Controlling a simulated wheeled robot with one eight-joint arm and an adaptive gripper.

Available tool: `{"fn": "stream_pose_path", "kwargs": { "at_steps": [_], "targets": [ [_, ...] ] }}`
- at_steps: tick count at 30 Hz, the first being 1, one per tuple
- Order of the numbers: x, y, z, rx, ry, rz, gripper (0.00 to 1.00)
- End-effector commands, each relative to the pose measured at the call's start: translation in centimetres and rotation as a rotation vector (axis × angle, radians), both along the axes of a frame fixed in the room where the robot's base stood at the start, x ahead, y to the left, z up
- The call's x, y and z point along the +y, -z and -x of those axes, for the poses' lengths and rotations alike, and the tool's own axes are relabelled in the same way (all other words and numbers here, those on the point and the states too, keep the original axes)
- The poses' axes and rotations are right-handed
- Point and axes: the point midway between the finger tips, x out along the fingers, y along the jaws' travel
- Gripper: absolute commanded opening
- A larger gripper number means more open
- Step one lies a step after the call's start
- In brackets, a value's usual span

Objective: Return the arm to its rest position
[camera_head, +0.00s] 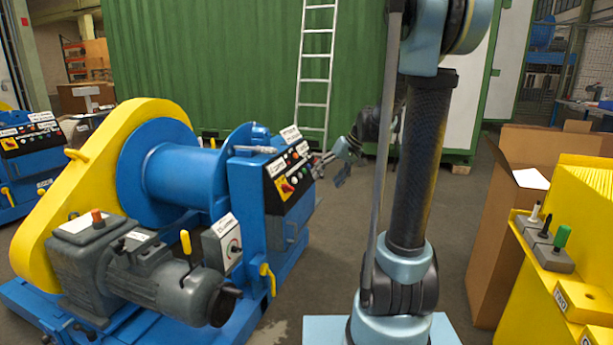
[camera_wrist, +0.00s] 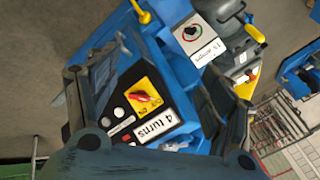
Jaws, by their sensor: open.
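My arm rises in the middle right of the head view and reaches back behind its own column. My gripper (camera_head: 329,173) is open and empty, just right of the winch's control panel (camera_head: 291,176), with a small visible gap in the picture. In the wrist view the gripper's dark fingers (camera_wrist: 157,105) spread at either side of the same panel. The panel shows upside down there, with a red knob (camera_wrist: 146,97) on a yellow plate and a label reading "4 turns". I cannot tell the exact distance between fingers and panel.
The blue and yellow winch (camera_head: 165,170) fills the left. A grey motor (camera_head: 165,282) stands in front of it. A ladder (camera_head: 315,75) leans on a green container (camera_head: 220,60) behind. A cardboard box (camera_head: 500,230) and yellow stand (camera_head: 585,270) are at right.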

Motion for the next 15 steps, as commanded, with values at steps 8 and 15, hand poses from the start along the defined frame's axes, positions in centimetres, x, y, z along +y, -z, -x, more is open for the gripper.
{"fn": "stream_pose_path", "kwargs": {
  "at_steps": [8,15],
  "targets": [
    [-1.9,0.2,7.4,0.027,0.064,0.107,0.74],
    [-3.8,1.4,13.5,0.044,0.124,0.198,0.74]
  ]
}}
